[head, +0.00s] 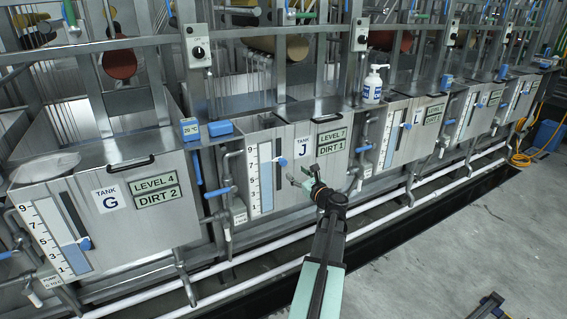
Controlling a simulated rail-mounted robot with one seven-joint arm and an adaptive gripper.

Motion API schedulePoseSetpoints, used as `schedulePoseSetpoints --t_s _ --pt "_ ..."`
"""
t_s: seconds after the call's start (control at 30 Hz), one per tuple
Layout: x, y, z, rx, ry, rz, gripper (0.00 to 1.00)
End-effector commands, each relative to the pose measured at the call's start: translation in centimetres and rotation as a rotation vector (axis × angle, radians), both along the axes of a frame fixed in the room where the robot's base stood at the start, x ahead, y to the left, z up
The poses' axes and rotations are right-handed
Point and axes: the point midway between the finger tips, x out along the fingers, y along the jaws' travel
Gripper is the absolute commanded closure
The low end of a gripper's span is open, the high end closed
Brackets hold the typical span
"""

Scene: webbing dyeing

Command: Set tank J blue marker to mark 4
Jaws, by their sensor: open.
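Tank J (318,170) is a grey metal box in the middle of the head view, with a "TANK J" label (303,145). Its level gauge (266,176) is a vertical strip numbered 1 at the bottom to 9 at the top. The blue marker (282,162) sits on the gauge's right side, high up, at about mark 7. My gripper (298,177) is open and empty, in front of tank J, just right of and slightly below the marker. It appears apart from the marker; the exact depth gap is hard to judge.
Tank G (110,205) stands to the left with its own gauge and blue marker (85,243). A blue-handled valve and pipes (222,190) lie left of the gauge. White pipes (240,268) run below. More tanks and a white bottle (374,85) stand right; open floor (480,230) lies lower right.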

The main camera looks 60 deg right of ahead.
Motion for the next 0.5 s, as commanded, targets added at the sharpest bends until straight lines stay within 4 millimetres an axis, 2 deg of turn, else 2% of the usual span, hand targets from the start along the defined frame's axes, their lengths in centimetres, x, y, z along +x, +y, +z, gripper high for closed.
schedulePoseSetpoints --t_s 0.03,0.2,0.5 --pt "1.1 -0.8 0.0 0.0 0.0 0.002 0.42" --pt "4.1 -2.3 0.0 -0.001 0.001 0.002 0.42" --pt "8.1 -4.3 0.0 -0.001 0.002 0.001 0.42"
